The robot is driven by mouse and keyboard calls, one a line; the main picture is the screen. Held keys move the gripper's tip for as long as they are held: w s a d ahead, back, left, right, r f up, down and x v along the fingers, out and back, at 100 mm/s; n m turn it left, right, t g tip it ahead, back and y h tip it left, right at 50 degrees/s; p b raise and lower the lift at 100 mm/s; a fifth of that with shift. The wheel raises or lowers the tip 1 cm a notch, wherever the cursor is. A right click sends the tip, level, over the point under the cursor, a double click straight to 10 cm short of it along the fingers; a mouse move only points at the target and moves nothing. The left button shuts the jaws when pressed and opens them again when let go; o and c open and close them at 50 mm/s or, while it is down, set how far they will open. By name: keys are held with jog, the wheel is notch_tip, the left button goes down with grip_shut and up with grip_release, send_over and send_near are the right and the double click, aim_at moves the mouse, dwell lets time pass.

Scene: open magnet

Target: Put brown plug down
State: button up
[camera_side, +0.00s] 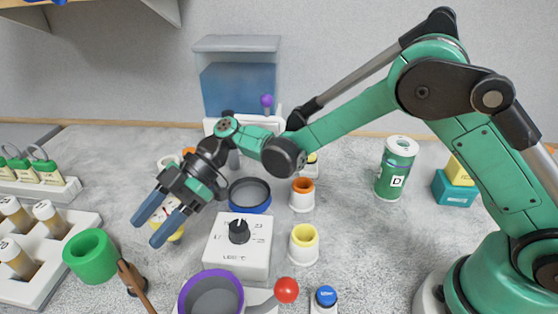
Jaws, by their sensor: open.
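My gripper (146,234) is at left centre, its two blue fingers spread apart and pointing down to the left, with nothing seen between them. A small brown piece (137,284) stands low at the left, below the fingers and apart from them. It may be the brown plug, but I cannot tell for sure. A brown stick (131,276) crosses in front of it and hides part of it.
A green cup-like piece (90,256) is left of the stick. A white vial tray (60,260) fills the left edge. A white box with a black knob (238,245), a purple bowl (210,278) and a yellow-topped cup (304,244) stand to the right.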

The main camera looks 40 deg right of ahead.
aim_at(132, 278)
jog(key=shift+n+g+y, duration=0.3)
jog(key=shift+n+y, duration=0.1)
jog(key=shift+n, duration=0.2)
jog(key=x, duration=0.8)
jog(key=shift+s+a+f, duration=0.2)
jog(key=shift+a+f, duration=0.05)
jog(key=shift+f, duration=0.15)
grip_shut()
